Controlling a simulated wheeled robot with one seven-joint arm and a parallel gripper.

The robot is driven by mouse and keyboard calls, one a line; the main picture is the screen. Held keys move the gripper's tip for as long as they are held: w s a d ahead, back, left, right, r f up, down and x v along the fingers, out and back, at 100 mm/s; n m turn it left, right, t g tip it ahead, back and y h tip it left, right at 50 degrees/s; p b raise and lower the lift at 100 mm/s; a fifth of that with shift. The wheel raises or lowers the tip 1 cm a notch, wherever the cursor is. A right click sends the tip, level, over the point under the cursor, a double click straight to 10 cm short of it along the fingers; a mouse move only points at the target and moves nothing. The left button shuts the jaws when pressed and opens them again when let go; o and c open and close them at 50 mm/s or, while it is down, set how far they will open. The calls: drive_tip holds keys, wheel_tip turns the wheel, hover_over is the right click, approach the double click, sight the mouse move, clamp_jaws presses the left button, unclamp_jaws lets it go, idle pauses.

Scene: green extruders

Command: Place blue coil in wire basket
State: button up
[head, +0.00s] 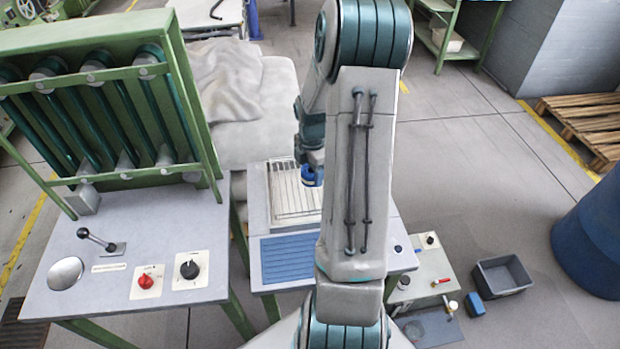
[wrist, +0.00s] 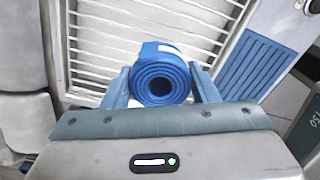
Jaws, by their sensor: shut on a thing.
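The blue coil (wrist: 160,80) is a rolled blue strip with a pale label, seen end-on in the wrist view. My gripper (wrist: 163,88) is shut on it, with one finger on each side. In the head view the coil (head: 312,178) shows under my gripper (head: 312,170), partly hidden by my arm. The white wire basket (head: 284,192) sits on the grey table, and its bars (wrist: 95,50) show behind the coil in the wrist view. The coil appears over the basket's right part; its height above the bars is hard to tell.
A blue ribbed mat (head: 287,258) lies in front of the basket. A green-framed machine (head: 100,110) with a lever and knobs stands at left. A covered pale block (head: 225,95) is behind. A grey bin (head: 502,274) and a blue barrel (head: 592,240) stand at right.

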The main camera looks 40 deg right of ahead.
sight(310, 189)
drive_tip(key=shift+w+a+f, duration=0.15)
drive_tip(key=shift+w+f, duration=0.1)
drive_tip(key=shift+f, duration=0.2)
drive_tip(key=shift+f+p, duration=0.4)
drive_tip(key=shift+f, duration=1.35)
drive_tip(key=shift+f, duration=0.2)
drive_tip(key=o, duration=1)
drive_tip(key=shift+r, duration=0.1)
